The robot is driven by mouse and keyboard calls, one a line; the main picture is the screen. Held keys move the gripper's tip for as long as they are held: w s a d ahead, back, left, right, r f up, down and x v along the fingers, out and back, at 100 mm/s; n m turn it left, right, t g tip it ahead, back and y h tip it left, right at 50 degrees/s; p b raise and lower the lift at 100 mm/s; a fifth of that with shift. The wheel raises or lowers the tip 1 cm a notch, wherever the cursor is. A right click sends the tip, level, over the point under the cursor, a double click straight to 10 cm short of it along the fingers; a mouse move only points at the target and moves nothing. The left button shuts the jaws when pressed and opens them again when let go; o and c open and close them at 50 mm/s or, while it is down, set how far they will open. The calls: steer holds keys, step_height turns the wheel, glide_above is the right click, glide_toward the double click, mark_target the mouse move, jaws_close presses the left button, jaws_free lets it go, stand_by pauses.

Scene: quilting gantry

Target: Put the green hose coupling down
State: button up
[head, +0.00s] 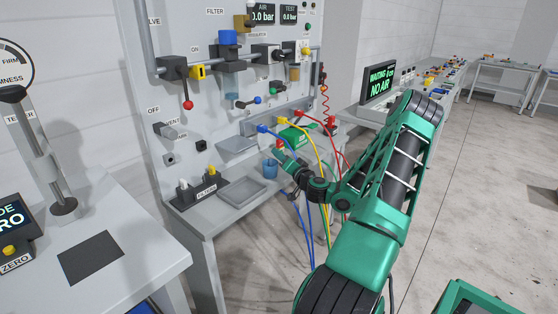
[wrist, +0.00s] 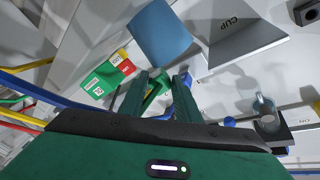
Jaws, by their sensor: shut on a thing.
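My gripper (wrist: 160,82) is shut on the green hose coupling (wrist: 154,92). In the wrist view the coupling sits between the two green fingers, partly covered by them. In the head view my gripper (head: 279,156) is over the bench in front of the panel, close to the blue cup (head: 270,168); the coupling is too small to make out there. The blue cup also shows just beyond the fingertips in the wrist view (wrist: 160,35).
A green box with red and yellow labels (wrist: 107,76) lies left of the fingers. A grey shelf marked CUP (wrist: 245,48) is on the right. Blue, yellow and red hoses (head: 318,150) hang beside my arm. A shallow grey tray (head: 242,192) stands on the bench.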

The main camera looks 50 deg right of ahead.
steer(key=shift+f, duration=0.25)
steer(key=shift+f, duration=0.4)
steer(key=o, duration=1.2)
steer(key=shift+r, duration=0.25)
steer(key=shift+s+r, duration=0.15)
steer(key=shift+s, duration=0.05)
steer(key=v, duration=1.1)
steer(key=shift+s+a, duration=0.15)
steer(key=shift+s, duration=0.1)
